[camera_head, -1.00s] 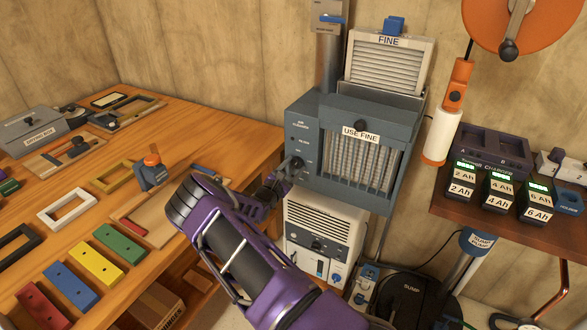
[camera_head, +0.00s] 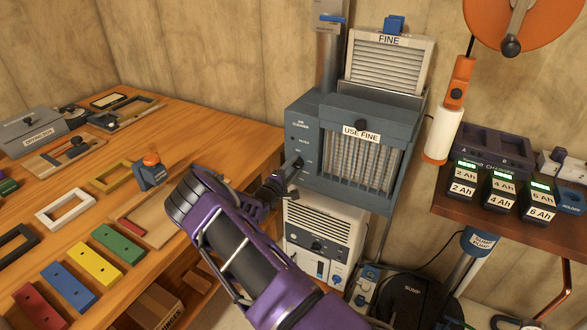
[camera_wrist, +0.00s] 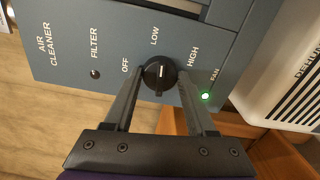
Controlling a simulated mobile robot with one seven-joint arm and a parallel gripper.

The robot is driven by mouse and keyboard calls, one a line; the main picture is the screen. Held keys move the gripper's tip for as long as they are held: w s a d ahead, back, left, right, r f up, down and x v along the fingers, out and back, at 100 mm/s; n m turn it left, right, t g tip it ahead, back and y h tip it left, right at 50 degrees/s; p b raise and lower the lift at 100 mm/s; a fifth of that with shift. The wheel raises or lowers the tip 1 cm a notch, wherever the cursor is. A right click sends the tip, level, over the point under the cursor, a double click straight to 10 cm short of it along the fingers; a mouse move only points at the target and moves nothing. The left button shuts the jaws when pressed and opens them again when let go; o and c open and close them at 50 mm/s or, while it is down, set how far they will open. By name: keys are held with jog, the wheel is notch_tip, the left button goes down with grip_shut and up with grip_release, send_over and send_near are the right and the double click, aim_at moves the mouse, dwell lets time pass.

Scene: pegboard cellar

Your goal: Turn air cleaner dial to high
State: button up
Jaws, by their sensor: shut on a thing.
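The air cleaner (camera_head: 300,120) is a blue-grey box on the wall with a "USE FINE" label on its grille. Its black dial (camera_wrist: 160,74) sits among the labels OFF, LOW and HIGH in the wrist view. The dial's white mark stands upright in that picture and lines up roughly with LOW. My gripper (camera_wrist: 162,80) is shut on the dial, one finger on each side. In the head view my gripper (camera_head: 287,176) reaches the box's left panel and hides most of the dial. The green FAN light (camera_wrist: 205,97) is lit; the FILTER light (camera_wrist: 95,74) is dark.
A white dehumidifier (camera_head: 322,230) stands just below the air cleaner. A wooden bench (camera_head: 235,135) with frames and coloured blocks lies to the left. A charger shelf (camera_head: 450,205) with batteries is at the right. A "FINE" filter panel (camera_head: 385,68) stands above the box.

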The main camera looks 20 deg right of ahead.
jog(key=m+b, duration=0.1)
jog(key=m, duration=0.4)
jog(key=shift+f+m, duration=0.1)
jog(key=shift+m, duration=0.2)
jog(key=m+b, duration=0.2)
jog(key=m, duration=0.3)
jog(key=shift+m, duration=0.3)
jog(key=o, duration=1.4)
jog(key=shift+c, duration=0.2)
jog(key=shift+s+a, duration=0.1)
jog(key=p+v, duration=0.1)
jog(key=v, duration=1.6)
jog(key=shift+a, duration=0.15)
